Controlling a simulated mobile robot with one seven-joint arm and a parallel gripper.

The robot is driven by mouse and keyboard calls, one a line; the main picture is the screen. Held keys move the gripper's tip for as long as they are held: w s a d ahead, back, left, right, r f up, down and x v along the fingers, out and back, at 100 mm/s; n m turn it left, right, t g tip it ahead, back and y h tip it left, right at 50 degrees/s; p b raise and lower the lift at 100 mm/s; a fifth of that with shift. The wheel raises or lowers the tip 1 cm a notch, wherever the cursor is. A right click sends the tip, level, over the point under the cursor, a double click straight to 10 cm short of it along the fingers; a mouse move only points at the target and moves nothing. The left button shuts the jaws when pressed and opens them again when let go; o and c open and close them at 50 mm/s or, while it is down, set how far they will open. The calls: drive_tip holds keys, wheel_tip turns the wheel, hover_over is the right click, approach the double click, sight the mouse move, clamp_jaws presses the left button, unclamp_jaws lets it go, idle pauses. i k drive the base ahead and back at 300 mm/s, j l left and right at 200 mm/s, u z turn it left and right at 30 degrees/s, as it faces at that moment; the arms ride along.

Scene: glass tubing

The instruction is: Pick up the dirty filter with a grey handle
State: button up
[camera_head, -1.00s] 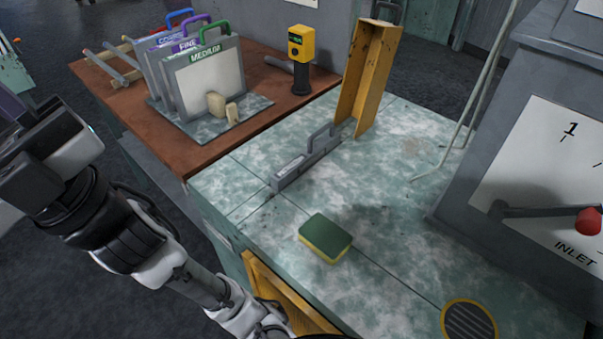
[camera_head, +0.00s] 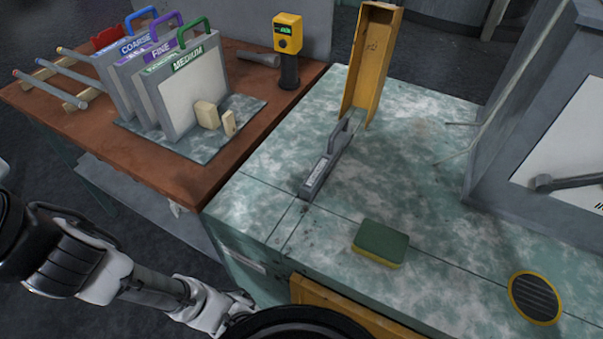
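A narrow grey bar with a grey loop handle (camera_head: 328,166), which looks like the top edge of the grey-handled filter, shows on the green-stained counter (camera_head: 420,170). It has a pale label on its near end. I see only this top part; any filter face below it is hidden, and I cannot tell how dirty it is. My arm crosses the lower left, well apart from the grey handle. My gripper is not in view, and the arm's far end is cut off near the bottom edge.
Filters with coloured handles (camera_head: 190,85) stand on a brown bench (camera_head: 170,165) at left, beside a yellow-and-black device (camera_head: 288,50). A yellow upright channel (camera_head: 372,60) stands behind the grey handle. A green sponge (camera_head: 380,243) and a round grille (camera_head: 535,298) are at the counter's front.

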sight(338, 141)
drive_tip(key=i+j, duration=0.1)
drive_tip(key=j, duration=0.3)
drive_tip(key=i+j, duration=0.1)
drive_tip(key=j, duration=0.35)
drive_tip(key=i+j, duration=0.1)
drive_tip(key=j, duration=0.3)
drive_tip(key=i+j, duration=0.1)
drive_tip(key=j, duration=0.75)
drive_tip(key=j+z, duration=0.15)
drive_tip(key=z, duration=0.3)
drive_tip(key=i+j+z, duration=0.1)
drive_tip(key=z, duration=0.4)
drive_tip(key=j+z, duration=0.2)
drive_tip(key=z, duration=0.25)
drive_tip(key=j+z, duration=0.15)
drive_tip(key=z, duration=0.3)
drive_tip(key=i+j+z, duration=0.1)
drive_tip(key=z, duration=0.2)
drive_tip(key=i, duration=0.3)
